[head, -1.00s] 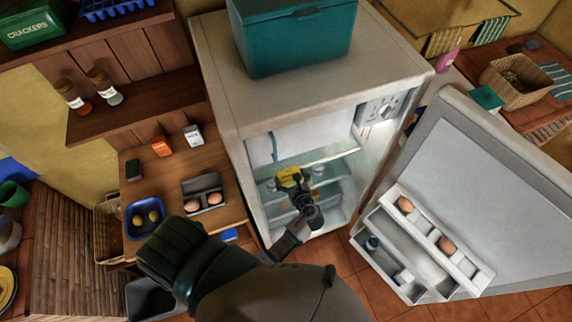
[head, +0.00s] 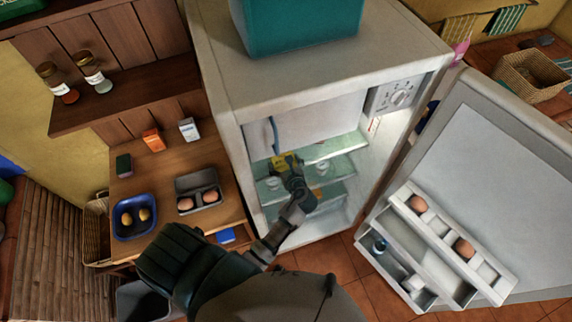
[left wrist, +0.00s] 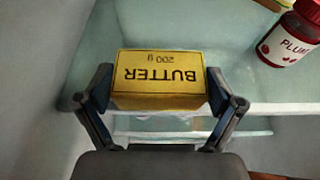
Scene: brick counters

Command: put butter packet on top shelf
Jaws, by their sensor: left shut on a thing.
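The yellow butter packet (left wrist: 160,82) is between the two fingers of my left gripper (left wrist: 160,95) in the left wrist view, its lettering upside down. My left gripper is shut on it. In the head view the packet (head: 284,162) shows small and yellow, with my left gripper (head: 288,166) inside the open fridge (head: 228,150). The packet is by the top glass shelf (head: 340,148); I cannot tell whether it touches it. The shelf glass (left wrist: 262,75) lies behind the packet in the left wrist view. My right gripper is not in view.
A teal box (head: 300,25) sits on the fridge. A wooden counter (head: 165,180) stands left.

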